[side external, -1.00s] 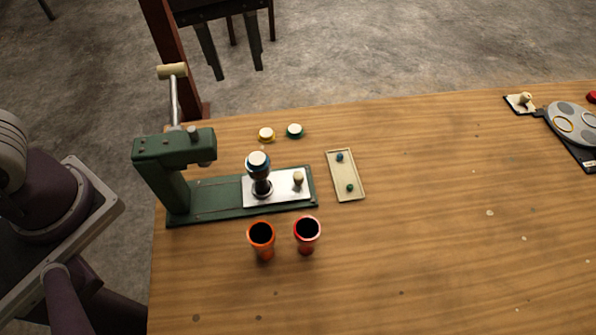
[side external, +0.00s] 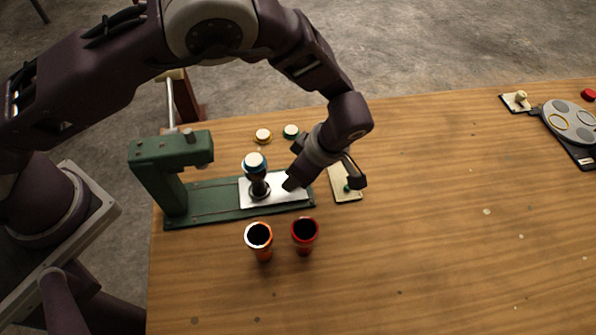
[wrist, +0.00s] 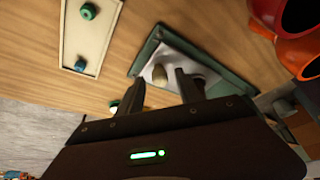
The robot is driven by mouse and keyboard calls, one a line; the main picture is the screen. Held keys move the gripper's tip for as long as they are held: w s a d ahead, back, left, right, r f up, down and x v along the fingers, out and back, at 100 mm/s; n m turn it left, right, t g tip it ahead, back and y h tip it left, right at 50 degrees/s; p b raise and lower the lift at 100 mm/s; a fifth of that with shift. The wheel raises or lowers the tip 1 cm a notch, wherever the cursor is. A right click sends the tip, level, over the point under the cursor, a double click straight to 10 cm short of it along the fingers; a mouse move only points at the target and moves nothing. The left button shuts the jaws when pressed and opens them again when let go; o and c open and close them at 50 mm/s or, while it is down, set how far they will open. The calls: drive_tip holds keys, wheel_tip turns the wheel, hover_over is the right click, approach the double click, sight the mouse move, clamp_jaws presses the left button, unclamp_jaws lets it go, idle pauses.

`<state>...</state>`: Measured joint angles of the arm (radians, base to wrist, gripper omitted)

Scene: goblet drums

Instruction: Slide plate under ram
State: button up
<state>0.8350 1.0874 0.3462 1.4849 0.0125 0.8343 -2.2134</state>
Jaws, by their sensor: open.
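The silver-white plate (side external: 247,193) lies on the right part of the green press base (side external: 215,198). A goblet drum with a blue and white top (side external: 256,163) stands on it. The plate's pale knob is hidden behind my gripper (side external: 324,180) in the side view. In the wrist view the knob (wrist: 160,75) shows between the open fingers of my gripper (wrist: 162,84), and I cannot tell whether they touch it. The ram (side external: 203,158) hangs under the green press head (side external: 170,149), left of the plate, with a lever above.
An orange cup (side external: 259,237) and a red cup (side external: 304,233) stand just in front of the base. A cream tray (side external: 347,194) with small green and blue pieces lies to its right. The table's right-middle is clear.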

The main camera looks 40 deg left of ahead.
drive_tip(key=shift+c, duration=0.4)
clamp_jaws()
idle(0.9)
